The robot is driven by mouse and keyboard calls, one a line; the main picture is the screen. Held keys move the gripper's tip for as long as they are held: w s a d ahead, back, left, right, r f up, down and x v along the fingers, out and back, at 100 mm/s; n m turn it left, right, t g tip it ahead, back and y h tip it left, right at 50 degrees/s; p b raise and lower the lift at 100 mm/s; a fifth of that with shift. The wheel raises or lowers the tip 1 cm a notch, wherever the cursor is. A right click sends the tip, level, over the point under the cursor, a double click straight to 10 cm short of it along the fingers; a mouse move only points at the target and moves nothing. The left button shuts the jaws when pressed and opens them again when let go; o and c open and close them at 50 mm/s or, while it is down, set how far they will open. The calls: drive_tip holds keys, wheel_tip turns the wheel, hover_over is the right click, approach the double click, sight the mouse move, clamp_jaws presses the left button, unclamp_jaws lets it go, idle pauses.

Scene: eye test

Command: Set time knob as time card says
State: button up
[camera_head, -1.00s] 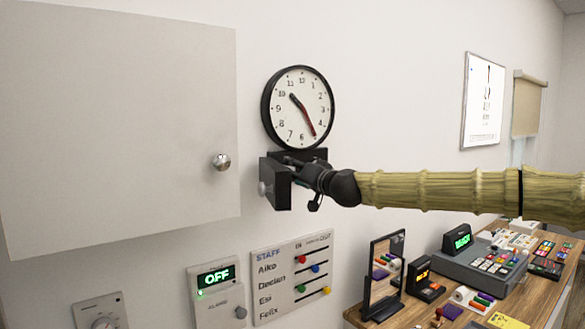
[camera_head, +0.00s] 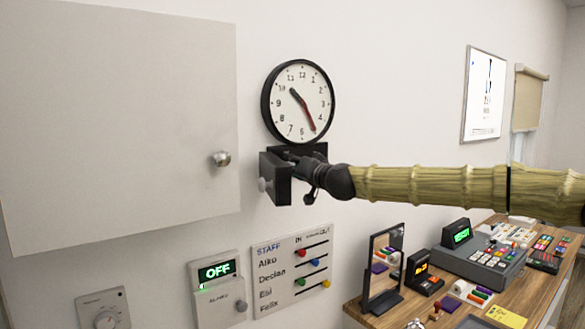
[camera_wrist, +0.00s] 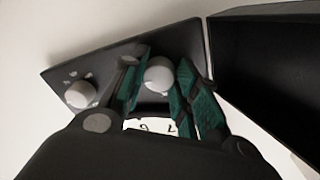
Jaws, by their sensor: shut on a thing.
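A round wall clock (camera_head: 298,102) with a black rim shows its short hand between 10 and 11 and its long hands near 5. A black box with a front panel (camera_head: 277,178) is mounted just below it. In the wrist view the dark panel (camera_wrist: 190,40) carries two pale round knobs. My gripper (camera_wrist: 160,82) is shut on the right knob (camera_wrist: 158,75), with a green-padded finger on each side. The left knob (camera_wrist: 80,94), with small pale marks around it, is free. Knob labels are unreadable. I cannot identify the time card.
A cabinet door with a round knob (camera_head: 221,158) is left of the clock. Below are an alarm panel reading OFF (camera_head: 216,272) and a staff board (camera_head: 291,270). The counter at right holds a mirror (camera_head: 383,268), a cash register (camera_head: 477,260) and a yellow note (camera_head: 506,316).

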drive_tip(key=shift+b, duration=0.35)
drive_tip(key=shift+r+m+b, duration=0.1)
drive_tip(key=shift+m+b, duration=2.1)
drive_tip(key=shift+m, duration=0.5)
drive_tip(key=o, duration=1)
drive_tip(key=shift+d, duration=0.1)
